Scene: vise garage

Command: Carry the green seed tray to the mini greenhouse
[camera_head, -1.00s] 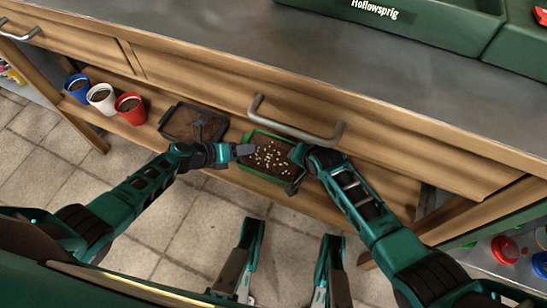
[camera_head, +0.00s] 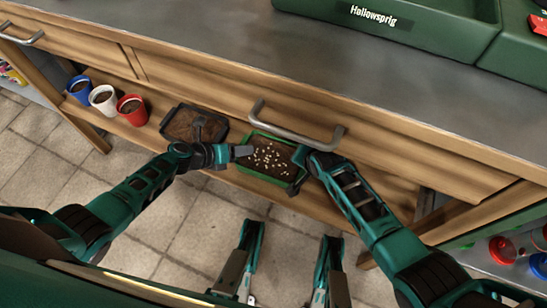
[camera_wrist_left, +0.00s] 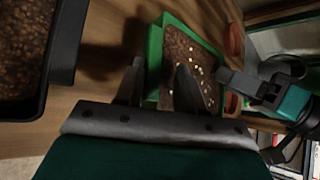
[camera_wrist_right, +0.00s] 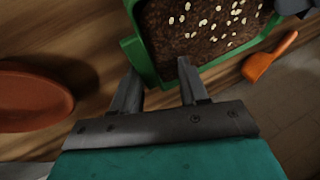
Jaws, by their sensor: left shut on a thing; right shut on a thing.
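The green seed tray (camera_head: 252,168), filled with dark soil and pale seeds, sits on the low wooden shelf under the drawer. My left gripper (camera_head: 244,151) is shut on its left wall; the green wall (camera_wrist_left: 154,62) shows between the fingers (camera_wrist_left: 158,85) in the left wrist view. My right gripper (camera_head: 296,170) is shut on the right wall, partly hidden by its own arm; in the right wrist view the fingers (camera_wrist_right: 158,90) straddle the green wall (camera_wrist_right: 140,60). The tray looks level. I cannot pick out the mini greenhouse.
A black soil tray (camera_head: 178,136) stands just left of the green one. Blue (camera_head: 78,88), white (camera_head: 103,97) and red (camera_head: 132,108) cups stand further left. The drawer handle (camera_head: 300,128) juts out above the tray. A terracotta dish (camera_wrist_right: 32,95) and orange scoop (camera_wrist_right: 268,58) lie nearby.

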